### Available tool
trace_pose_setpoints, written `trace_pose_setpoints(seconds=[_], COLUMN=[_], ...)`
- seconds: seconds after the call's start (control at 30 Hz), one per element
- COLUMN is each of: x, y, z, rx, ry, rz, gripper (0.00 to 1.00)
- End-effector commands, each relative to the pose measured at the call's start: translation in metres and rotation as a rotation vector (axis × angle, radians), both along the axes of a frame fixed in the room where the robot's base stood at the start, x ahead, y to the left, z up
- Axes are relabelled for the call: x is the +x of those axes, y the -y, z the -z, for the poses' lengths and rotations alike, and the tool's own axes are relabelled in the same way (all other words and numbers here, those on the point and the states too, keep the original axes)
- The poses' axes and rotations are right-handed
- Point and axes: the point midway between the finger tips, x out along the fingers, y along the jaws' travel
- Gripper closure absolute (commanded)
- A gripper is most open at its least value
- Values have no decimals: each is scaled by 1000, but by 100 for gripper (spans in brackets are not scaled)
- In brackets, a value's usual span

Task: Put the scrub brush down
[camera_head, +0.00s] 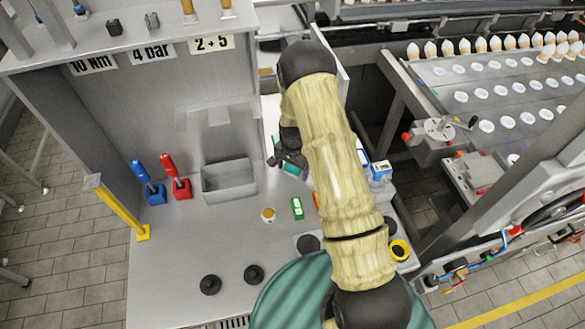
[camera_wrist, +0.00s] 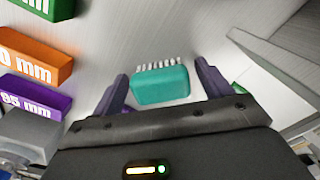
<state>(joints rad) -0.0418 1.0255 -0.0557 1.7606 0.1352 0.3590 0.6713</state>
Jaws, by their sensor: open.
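The scrub brush (camera_wrist: 161,85) is a teal block with a row of white bristles along its far edge in the wrist view. It lies between the two dark fingers of my gripper (camera_wrist: 161,70), with a narrow gap on each side. My gripper is open around it. In the head view my gripper (camera_head: 289,158) is over the back middle of the grey worktop (camera_head: 215,245), and a teal bit of the brush (camera_head: 291,169) shows beside it. My arm hides part of the worktop there. Whether the brush rests fully on the surface is hard to tell.
Green (camera_wrist: 45,8), orange (camera_wrist: 35,55) and purple (camera_wrist: 33,97) labelled blocks stand left of my gripper in the wrist view. A grey bin (camera_head: 229,190), a blue tool (camera_head: 148,182), a red tool (camera_head: 175,177) and a small green block (camera_head: 297,208) are on the worktop. The front left is mostly clear.

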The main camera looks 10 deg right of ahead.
Motion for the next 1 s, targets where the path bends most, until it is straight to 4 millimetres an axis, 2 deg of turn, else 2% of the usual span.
trace_pose_setpoints(seconds=[0.27,0.8,1.0], x=[1,1,0], y=[0,0,0], z=[-13,-96,-119], rx=[0,0,-1], ry=[3,4,2], rz=[0,-1,-1], gripper=[22,22,22])
